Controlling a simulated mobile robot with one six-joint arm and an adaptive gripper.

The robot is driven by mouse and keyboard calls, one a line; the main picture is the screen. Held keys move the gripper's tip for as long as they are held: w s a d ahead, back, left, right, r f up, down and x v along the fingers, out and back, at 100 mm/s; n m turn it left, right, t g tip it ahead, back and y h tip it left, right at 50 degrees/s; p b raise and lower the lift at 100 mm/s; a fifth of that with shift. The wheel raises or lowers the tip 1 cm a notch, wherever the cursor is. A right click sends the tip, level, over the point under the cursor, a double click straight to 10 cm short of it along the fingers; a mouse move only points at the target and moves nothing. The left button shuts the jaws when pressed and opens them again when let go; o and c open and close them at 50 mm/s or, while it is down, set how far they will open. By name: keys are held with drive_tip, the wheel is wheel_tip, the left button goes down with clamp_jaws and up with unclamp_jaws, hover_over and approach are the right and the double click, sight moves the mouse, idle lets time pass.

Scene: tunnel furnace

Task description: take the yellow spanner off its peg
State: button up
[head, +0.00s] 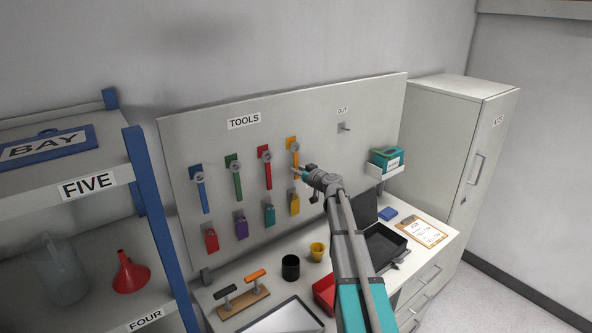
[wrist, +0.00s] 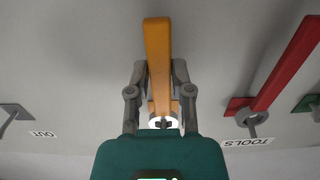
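The yellow spanner, orange-yellow in colour, hangs on the tool board as the rightmost of the spanner row in the head view (head: 295,160). In the wrist view its handle (wrist: 158,55) runs up the middle, with the ring end low at a bright peg (wrist: 162,123). My gripper (head: 300,172) is at the handle in the head view. In the wrist view my gripper's fingers (wrist: 160,72) lie close against both sides of the handle and look shut on it. The ring still appears to be around the peg; my gripper's body partly hides that end.
The red spanner (head: 267,172) hangs just left, with green (head: 236,181) and blue (head: 202,192) beyond. Coloured padlocks hang below, including a yellow one (head: 294,204). An empty peg under the OUT label (head: 345,127) is to the right. A cluttered worktop (head: 435,256) lies below.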

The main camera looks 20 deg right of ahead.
sight(297, 167)
clamp_jaws()
drive_tip(key=shift+r+p, duration=0.3)
drive_tip(key=shift+r, duration=0.05)
drive_tip(key=shift+s, duration=0.15)
idle(0.3)
drive_tip(key=shift+p+v, duration=0.35)
drive_tip(key=shift+v, duration=1.25)
drive_tip(key=shift+r, duration=0.1)
drive_tip(key=shift+d, duration=0.1)
drive_tip(key=v, duration=0.7)
drive_tip(key=shift+f, duration=0.4)
